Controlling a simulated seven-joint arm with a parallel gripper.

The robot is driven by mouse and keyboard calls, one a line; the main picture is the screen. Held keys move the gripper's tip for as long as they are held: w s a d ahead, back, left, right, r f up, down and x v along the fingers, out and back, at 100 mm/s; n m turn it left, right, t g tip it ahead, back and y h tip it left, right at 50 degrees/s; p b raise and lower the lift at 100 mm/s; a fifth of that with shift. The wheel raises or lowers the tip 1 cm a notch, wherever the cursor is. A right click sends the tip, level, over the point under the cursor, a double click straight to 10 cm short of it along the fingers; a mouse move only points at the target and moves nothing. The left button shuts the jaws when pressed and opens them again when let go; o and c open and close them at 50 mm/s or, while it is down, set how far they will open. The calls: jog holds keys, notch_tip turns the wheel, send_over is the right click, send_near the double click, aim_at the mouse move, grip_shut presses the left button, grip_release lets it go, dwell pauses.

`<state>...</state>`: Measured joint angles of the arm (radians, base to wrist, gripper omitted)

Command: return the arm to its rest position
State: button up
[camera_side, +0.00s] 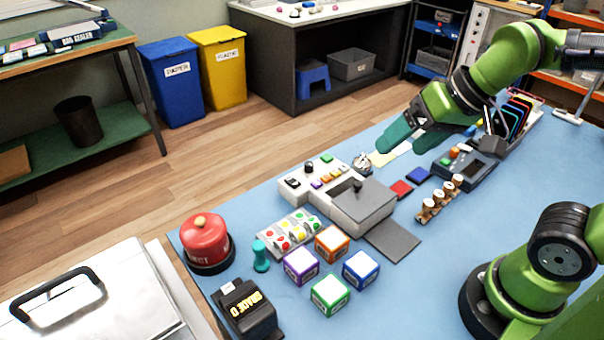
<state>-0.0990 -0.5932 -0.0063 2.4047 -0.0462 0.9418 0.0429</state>
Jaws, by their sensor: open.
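My green arm reaches in from the right over the blue table (405,275). My gripper (398,148), with dark green fingers, hangs above the far side of the table, over some pale yellow and white papers (388,155). The fingers are apart and no object shows between them. The gripper is raised clear of the things below it. My arm's base stands on the table at the lower right.
Near my gripper are a grey testing device (345,190), a dark keypad device (470,165), stamps (440,197) and a rack of phones (515,112). Boxes (332,243), a red button (205,243) and a grade display (247,308) stand nearer. The table's front middle is clear.

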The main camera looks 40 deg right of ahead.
jog(key=shift+s+d+r+m+t, duration=0.15)
jog(key=shift+s+d+m+t, duration=0.15)
jog(key=shift+s+d+t, duration=0.5)
